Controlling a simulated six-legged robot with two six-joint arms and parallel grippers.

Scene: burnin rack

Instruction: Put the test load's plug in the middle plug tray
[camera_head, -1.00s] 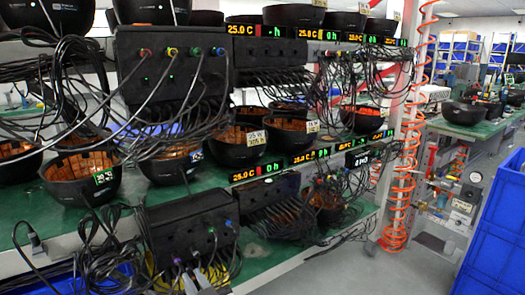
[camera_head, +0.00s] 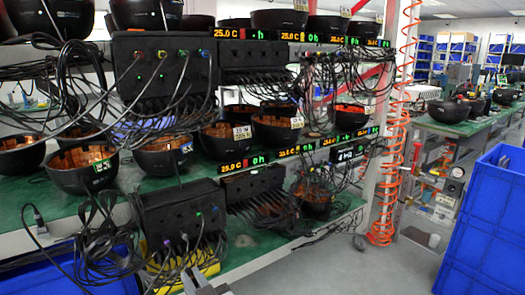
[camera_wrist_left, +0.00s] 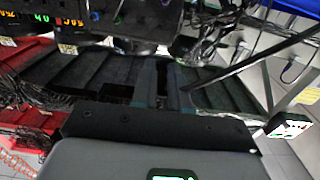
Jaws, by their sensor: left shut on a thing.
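My left gripper (camera_head: 200,284) shows only as grey fingertips at the bottom edge of the head view, in front of the lower black cable box (camera_head: 185,210). In the left wrist view my left gripper (camera_wrist_left: 167,88) is shut on a small dark thing, which I take for the test load's plug; the fingers mostly hide it. A dark cable (camera_wrist_left: 255,58) runs from near the fingers to the upper right. Black stepped slabs (camera_wrist_left: 60,75) lie beyond the fingers; I cannot tell which is the middle plug tray. My right gripper is not in view.
Dense cables (camera_head: 95,235) hang at the left above a blue crate (camera_head: 60,272). Black bowls (camera_head: 85,170) line the green shelf. An orange coiled hose (camera_head: 388,190) hangs beside the rack post. Blue crates (camera_head: 490,225) stand at the right, with open floor before them.

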